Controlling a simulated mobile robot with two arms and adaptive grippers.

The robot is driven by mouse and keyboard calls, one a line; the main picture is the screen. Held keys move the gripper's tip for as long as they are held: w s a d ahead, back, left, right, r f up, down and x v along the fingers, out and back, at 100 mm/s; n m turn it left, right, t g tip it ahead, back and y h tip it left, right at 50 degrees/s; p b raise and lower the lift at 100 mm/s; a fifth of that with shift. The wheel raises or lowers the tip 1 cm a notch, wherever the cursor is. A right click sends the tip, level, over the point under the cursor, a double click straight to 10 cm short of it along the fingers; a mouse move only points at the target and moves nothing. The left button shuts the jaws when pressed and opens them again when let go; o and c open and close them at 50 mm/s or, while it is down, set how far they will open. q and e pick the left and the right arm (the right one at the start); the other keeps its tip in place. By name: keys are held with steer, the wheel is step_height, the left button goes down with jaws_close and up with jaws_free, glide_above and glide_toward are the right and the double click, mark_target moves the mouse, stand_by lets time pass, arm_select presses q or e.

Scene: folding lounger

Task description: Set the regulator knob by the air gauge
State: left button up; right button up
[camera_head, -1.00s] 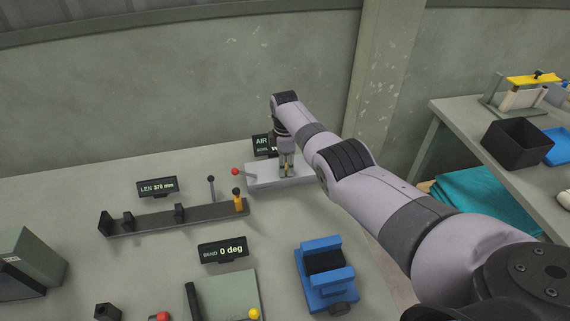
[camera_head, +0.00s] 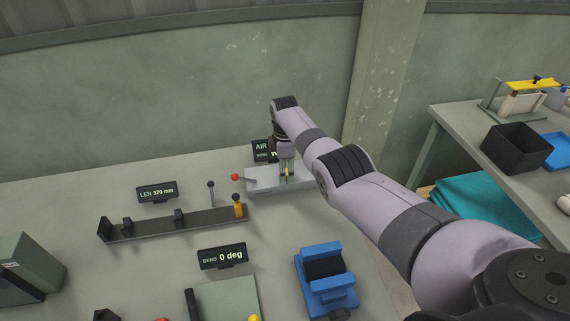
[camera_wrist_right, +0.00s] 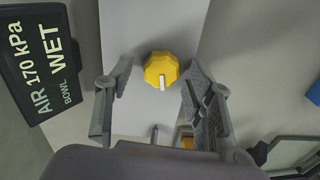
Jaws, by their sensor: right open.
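The yellow regulator knob (camera_wrist_right: 161,69) has a white pointer mark and sits on a pale grey unit (camera_wrist_right: 150,22). In the wrist view my open right gripper (camera_wrist_right: 158,82) has one finger on each side of the knob, with gaps between. In the head view my right gripper (camera_head: 286,172) is over the grey unit (camera_head: 262,181) and mostly hides the knob. The air gauge (camera_wrist_right: 36,60) reads AIR 170 kPa and BOWL WET; in the head view the gauge (camera_head: 262,146) is partly hidden behind my arm. My left gripper is not in view.
A red-tipped lever (camera_head: 236,177) is on the unit's left. A length rail (camera_head: 160,222) with a LEN 370 mm display (camera_head: 157,192) lies further left. A blue vise-like fixture (camera_head: 325,280) stands nearer, beside the BEND 0 deg display (camera_head: 222,256).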

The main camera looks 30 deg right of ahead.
step_height(320, 180, up, 12)
stand_by(0.5)
stand_by(0.4)
